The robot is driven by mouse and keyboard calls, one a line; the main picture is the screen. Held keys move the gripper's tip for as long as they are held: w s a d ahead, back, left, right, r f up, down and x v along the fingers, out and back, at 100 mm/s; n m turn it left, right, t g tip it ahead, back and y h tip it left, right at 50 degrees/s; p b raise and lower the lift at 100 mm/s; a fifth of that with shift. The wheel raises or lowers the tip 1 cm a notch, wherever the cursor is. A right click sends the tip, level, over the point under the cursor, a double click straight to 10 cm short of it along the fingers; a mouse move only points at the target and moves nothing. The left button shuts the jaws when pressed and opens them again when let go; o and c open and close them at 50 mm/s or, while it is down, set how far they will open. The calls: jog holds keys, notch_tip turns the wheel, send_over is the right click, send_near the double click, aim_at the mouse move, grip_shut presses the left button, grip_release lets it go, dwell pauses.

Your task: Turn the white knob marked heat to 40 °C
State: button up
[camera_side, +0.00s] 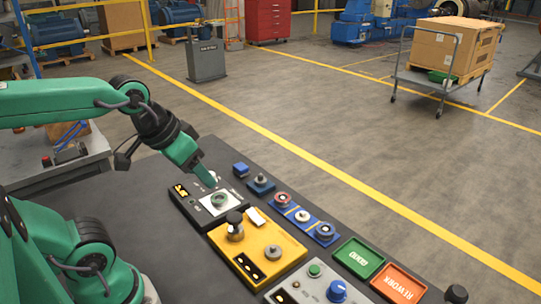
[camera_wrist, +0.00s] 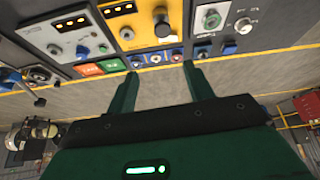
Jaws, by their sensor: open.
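A black control unit (camera_side: 189,208) with a lit yellow display and a pale plate with a round green-grey dial stands at the near left of the row of panels. A small white knob (camera_side: 213,176) shows at its far edge, partly behind my gripper (camera_side: 207,176). In the wrist view the white knob (camera_wrist: 243,26) is at the upper right, beside the pale plate. Its mark and setting are too small to read. My gripper (camera_wrist: 160,72) is open and empty; its two green fingers are apart, and the knob lies outside them, to the right.
A yellow panel (camera_side: 285,240) with a black knob stands beside the unit. A grey panel (camera_side: 310,275) with a blue knob and green button is nearer. Small blue blocks, a blue strip with several knobs, and green (camera_side: 359,258) and orange (camera_side: 398,284) trays line the far bench edge.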

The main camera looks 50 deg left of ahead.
jog(key=w+a+f+n+g, duration=0.3)
jog(key=w+a+n, duration=0.7)
jog(key=w+a, duration=0.1)
jog(key=w+a+f+n, duration=0.1)
jog(key=a+f+n, duration=0.2)
jog(key=a, duration=0.1)
jog(key=w+a+f+n+g, duration=0.1)
jog(key=w+a+f+n, duration=0.1)
jog(key=a, duration=0.3)
jog(key=w+a+f+n+g, duration=0.1)
jog(key=a+f+n, duration=0.3)
jog(key=a, duration=0.1)
jog(key=shift+w+f, duration=0.15)
jog(key=shift+f, duration=0.2)
jog(key=shift+a+f+n, duration=0.35)
jog(key=shift+n, duration=0.05)
jog(key=shift+f, duration=0.15)
jog(key=shift+f, duration=3.75)
